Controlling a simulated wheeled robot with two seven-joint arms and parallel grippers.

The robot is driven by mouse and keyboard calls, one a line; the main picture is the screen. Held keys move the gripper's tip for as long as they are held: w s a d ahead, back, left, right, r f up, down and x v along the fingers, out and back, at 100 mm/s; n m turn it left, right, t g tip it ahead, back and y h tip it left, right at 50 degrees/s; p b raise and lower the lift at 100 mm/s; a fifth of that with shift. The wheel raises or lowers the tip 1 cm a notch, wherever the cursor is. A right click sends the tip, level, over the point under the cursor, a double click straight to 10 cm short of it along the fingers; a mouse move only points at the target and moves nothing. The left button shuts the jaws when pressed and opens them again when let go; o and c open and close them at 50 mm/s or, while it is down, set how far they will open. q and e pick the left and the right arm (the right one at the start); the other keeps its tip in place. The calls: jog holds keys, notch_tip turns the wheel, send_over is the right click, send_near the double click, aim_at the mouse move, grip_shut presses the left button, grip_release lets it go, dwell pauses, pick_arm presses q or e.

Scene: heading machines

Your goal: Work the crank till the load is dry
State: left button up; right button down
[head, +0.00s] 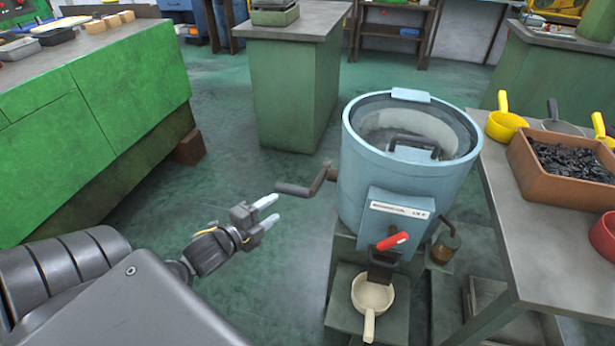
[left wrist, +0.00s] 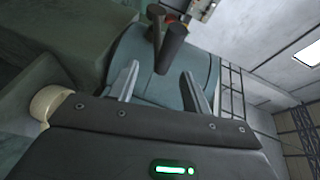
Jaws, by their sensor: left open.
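A light blue round drum machine (head: 405,165) stands right of the middle in the head view, its clear lid closed under a dark handle. A crank (head: 305,184) with a dark grip sticks out from its left side. My left gripper (head: 267,211) is open and empty, a little left of and below the crank grip, apart from it. In the left wrist view the crank grip (left wrist: 172,50) shows ahead, between and beyond the open fingertips (left wrist: 158,82). Whatever is inside the drum is hard to make out. My right gripper is not in view.
A red lever (head: 391,241) sits on the drum's front above a cream ladle (head: 371,296). A table (head: 497,190) at right holds a brown bin (head: 530,165) of dark pieces and several scoops. A green bench (head: 90,110) is at left. Floor between is clear.

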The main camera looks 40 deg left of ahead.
aim_at(295, 187)
pick_arm(q)
jog(key=shift+m, duration=0.4)
jog(key=w, duration=1.1)
jog(key=shift+a+f+b, duration=0.1)
jog(key=shift+f+b, duration=0.2)
jog(key=shift+b, duration=0.05)
grip_shut()
